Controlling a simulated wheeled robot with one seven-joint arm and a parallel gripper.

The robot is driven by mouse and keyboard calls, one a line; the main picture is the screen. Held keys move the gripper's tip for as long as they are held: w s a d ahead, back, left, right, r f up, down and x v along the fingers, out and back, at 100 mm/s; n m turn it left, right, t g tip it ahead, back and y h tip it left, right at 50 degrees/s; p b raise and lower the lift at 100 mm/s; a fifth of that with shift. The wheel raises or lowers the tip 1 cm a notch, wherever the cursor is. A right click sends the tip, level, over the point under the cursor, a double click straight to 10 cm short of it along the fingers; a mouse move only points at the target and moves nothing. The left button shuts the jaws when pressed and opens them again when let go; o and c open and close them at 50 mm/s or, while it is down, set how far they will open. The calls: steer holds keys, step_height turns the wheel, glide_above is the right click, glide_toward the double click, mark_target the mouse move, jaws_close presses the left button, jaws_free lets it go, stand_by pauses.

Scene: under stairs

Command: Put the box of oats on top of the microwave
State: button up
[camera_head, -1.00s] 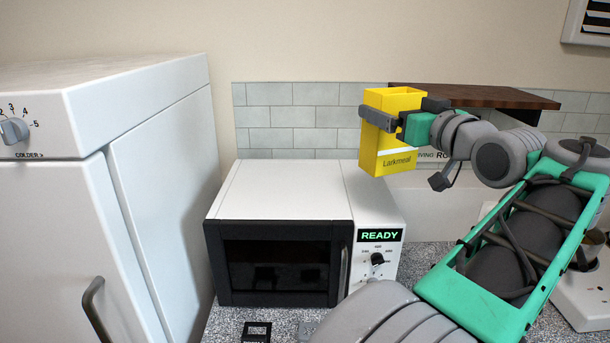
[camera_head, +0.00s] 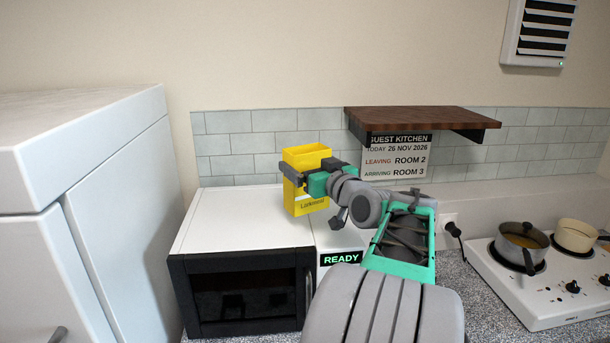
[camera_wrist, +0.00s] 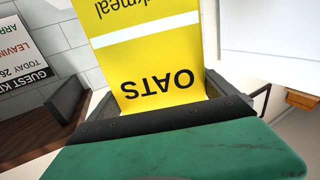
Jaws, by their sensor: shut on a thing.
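The yellow box of oats (camera_head: 306,203) is upright, or nearly so, in my gripper (camera_head: 308,172). The fingers are shut on its sides near the top. In the wrist view the box (camera_wrist: 160,62) fills the middle, with the word OATS upside down between the fingers. The white microwave (camera_head: 225,222) stands on the counter, its dark door facing me and its display reading READY. In the head view the box overlaps the right rear part of the microwave's top; I cannot tell whether its base touches. My arm hides part of the microwave's right side.
A tall white fridge (camera_head: 100,180) stands close on the left. A brown wall shelf (camera_head: 420,118) is to the right, with a notice (camera_head: 395,160) below it. A hob (camera_head: 540,285) with pots is at far right. The microwave's left top is clear.

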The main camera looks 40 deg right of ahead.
steer(key=shift+w+f, duration=0.35)
steer(key=shift+f, duration=0.05)
step_height(320, 180, down, 3)
steer(key=shift+r+p, duration=0.1)
steer(key=shift+p, duration=0.9)
steer(key=shift+f, duration=0.25)
steer(key=shift+f+b, duration=0.2)
steer(key=shift+b, duration=0.1)
steer(key=o, duration=1.7)
